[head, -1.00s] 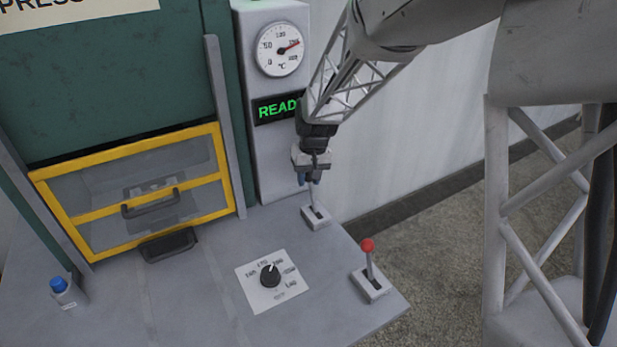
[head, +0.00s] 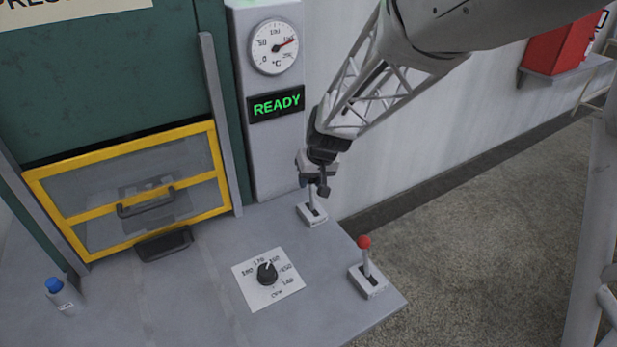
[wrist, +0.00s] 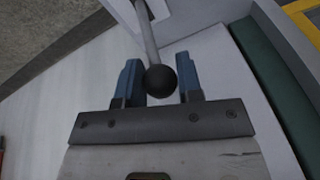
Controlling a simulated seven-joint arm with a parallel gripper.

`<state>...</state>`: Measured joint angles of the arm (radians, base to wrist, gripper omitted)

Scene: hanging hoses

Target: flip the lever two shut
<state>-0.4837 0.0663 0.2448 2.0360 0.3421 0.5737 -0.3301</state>
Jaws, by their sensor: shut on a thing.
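My gripper (head: 316,185) is at the far lever, the one with a black knob and a small pale base plate (head: 312,214), at the back right of the console. In the wrist view my blue fingers stand on both sides of the black knob (wrist: 161,79), and my gripper is shut on it. The lever's grey shaft (wrist: 147,38) runs from the knob toward the top of that view. A second lever with a red knob (head: 364,242) stands nearer the right corner. The label on the far lever's plate is too small to read.
A rotary dial (head: 267,273) sits on the console left of the red lever. A yellow-framed guard (head: 70,216) closes the press front. A display (head: 276,104) reads READY under a gauge (head: 273,47). A blue button (head: 54,285) is at the left.

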